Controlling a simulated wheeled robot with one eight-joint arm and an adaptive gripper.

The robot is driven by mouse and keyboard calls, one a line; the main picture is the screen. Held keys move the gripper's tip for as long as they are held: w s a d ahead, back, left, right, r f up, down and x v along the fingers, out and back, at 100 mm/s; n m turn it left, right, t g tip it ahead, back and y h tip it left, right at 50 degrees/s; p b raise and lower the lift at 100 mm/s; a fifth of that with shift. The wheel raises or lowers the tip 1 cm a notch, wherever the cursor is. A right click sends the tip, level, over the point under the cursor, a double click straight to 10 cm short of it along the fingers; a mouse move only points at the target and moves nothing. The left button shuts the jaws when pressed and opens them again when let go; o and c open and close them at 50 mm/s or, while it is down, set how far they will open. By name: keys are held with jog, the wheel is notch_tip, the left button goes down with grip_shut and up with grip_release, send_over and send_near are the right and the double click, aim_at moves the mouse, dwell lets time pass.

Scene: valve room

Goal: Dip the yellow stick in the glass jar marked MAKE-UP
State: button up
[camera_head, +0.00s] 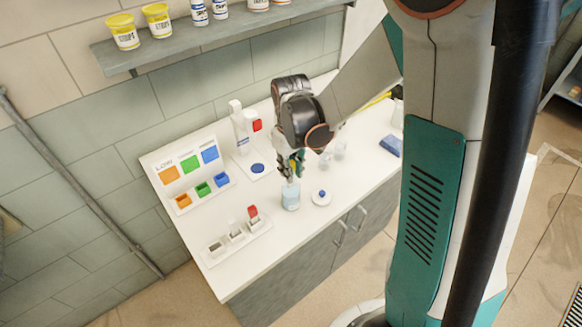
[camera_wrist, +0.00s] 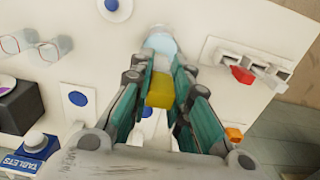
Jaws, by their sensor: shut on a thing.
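My gripper (camera_head: 291,168) is shut on the yellow stick (camera_wrist: 160,92), which shows between the teal fingers in the wrist view. The gripper points down over a small clear jar with pale blue contents (camera_head: 291,198), standing on the white counter. In the wrist view the jar (camera_wrist: 159,42) lies just beyond the fingertips, in line with the stick. The fingers hide the stick in the head view. I cannot tell whether its lower end is inside the jar. No marking is readable on this jar.
A white lid with a blue knob (camera_head: 321,197) lies right of the jar. A holder with white and red pieces (camera_head: 236,237) stands at the front left. A colour board with orange, green and blue squares (camera_head: 190,165) stands behind it. Clear glasses (camera_wrist: 35,43) stand nearby.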

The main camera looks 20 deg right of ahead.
aim_at(292, 186)
jog(key=shift+f+b, duration=2.1)
jog(key=shift+f, duration=0.5)
jog(key=shift+s+f+b, duration=0.5)
jog(key=shift+b, duration=0.1)
jog(key=o, duration=0.5)
jog(key=shift+w+f, duration=0.25)
jog(key=shift+f, duration=0.1)
jog(key=shift+o, duration=0.6)
jog(key=shift+w+f, duration=0.1)
jog(key=shift+w, duration=0.15)
jog(key=shift+s+r, duration=0.1)
jog(key=shift+r, duration=0.1)
jog(key=c, duration=0.3)
jog(key=shift+r, duration=0.15)
jog(key=shift+r+p, duration=0.45)
jog(key=shift+r, duration=0.05)
jog(key=shift+c, duration=0.2)
jog(key=shift+r+p, duration=0.9)
jog(key=shift+r, duration=0.45)
grip_shut()
jog(key=shift+r+p, duration=2.4)
jog(key=shift+r, duration=1.2)
